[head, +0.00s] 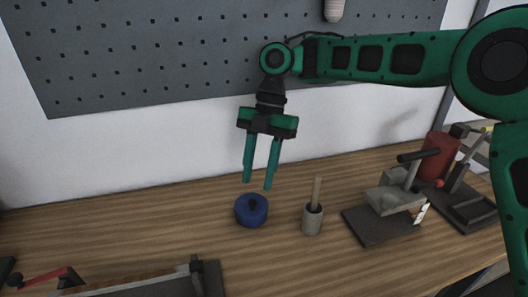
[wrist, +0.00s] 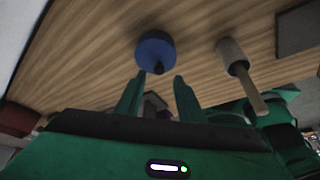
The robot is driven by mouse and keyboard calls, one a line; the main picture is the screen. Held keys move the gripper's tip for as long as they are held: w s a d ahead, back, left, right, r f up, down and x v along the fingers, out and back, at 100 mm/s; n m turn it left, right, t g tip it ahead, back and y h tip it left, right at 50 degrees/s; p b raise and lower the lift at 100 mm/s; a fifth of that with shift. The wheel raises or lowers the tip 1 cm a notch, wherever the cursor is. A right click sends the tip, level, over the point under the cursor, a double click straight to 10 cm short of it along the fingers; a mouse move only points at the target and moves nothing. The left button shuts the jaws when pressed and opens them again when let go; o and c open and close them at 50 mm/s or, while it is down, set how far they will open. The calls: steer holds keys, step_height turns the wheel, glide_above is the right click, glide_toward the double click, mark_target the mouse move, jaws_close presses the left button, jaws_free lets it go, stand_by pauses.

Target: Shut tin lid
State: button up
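A round blue tin (head: 251,212) stands on the wooden workbench, with a small dark knob or opening on its top. It also shows in the wrist view (wrist: 154,51), just beyond the fingertips. I cannot tell whether its lid is fully shut. My gripper (head: 257,186) hangs pointing down above the tin. Its two green fingers are apart with nothing between them. In the wrist view the fingers (wrist: 157,84) show a clear gap, with the tin's dark top part near that gap.
A grey device on a dark plate (head: 383,228) and a red cylinder (head: 439,157) are further right. A long tool (head: 150,282) lies front left. Bench left of the tin is clear.

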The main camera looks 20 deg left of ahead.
steer(key=v, duration=0.6)
steer(key=shift+w+d+r, duration=0.1)
steer(key=shift+r, duration=0.05)
stand_by(0.3)
